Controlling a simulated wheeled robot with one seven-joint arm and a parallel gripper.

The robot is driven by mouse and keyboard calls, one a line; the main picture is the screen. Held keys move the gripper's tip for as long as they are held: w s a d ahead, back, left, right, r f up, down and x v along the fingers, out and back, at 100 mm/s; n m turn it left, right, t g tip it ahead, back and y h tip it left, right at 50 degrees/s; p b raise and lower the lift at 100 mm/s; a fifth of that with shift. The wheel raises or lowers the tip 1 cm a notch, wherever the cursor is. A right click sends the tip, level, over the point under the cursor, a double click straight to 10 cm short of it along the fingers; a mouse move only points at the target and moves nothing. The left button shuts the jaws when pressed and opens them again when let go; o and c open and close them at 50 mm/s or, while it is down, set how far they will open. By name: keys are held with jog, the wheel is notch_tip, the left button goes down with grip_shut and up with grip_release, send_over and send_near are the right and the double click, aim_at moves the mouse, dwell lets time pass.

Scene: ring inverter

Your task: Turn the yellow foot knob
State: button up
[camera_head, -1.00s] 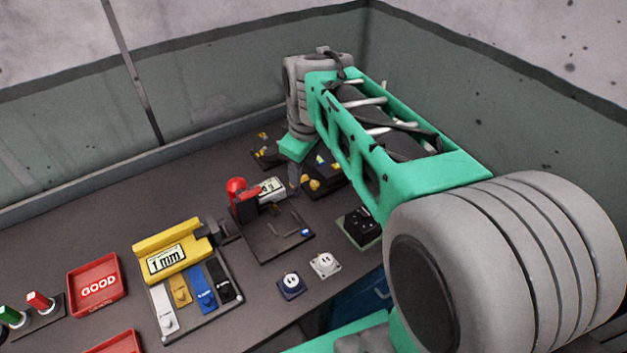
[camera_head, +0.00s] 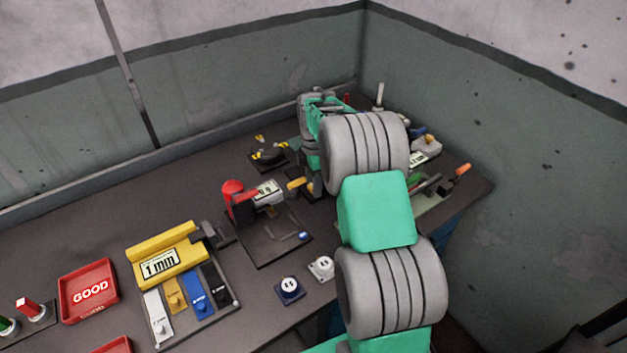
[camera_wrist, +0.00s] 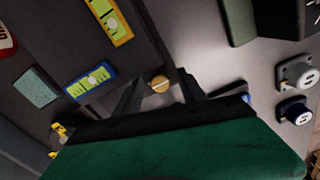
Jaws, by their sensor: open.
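In the wrist view a round yellow knob (camera_wrist: 160,84) with a slot line across its face shows beyond my gripper, between the two dark fingertips. My gripper (camera_wrist: 160,88) is open, with a finger on each side of the knob's outline. I cannot tell how far the fingertips are from it. A blue-framed level (camera_wrist: 90,80) and a yellow-framed level (camera_wrist: 110,20) lie on the dark plate beside it. In the head view my arm hides the gripper and most of this station; one yellow part (camera_head: 298,186) shows at the arm's left edge.
In the wrist view white (camera_wrist: 298,72) and dark blue (camera_wrist: 294,111) sockets stand at right. In the head view a red-topped gauge stand (camera_head: 232,200), a yellow 1 mm block (camera_head: 168,250) and a red GOOD tray (camera_head: 88,290) stand left of my arm.

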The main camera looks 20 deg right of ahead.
jog(key=shift+c, duration=0.6)
grip_shut()
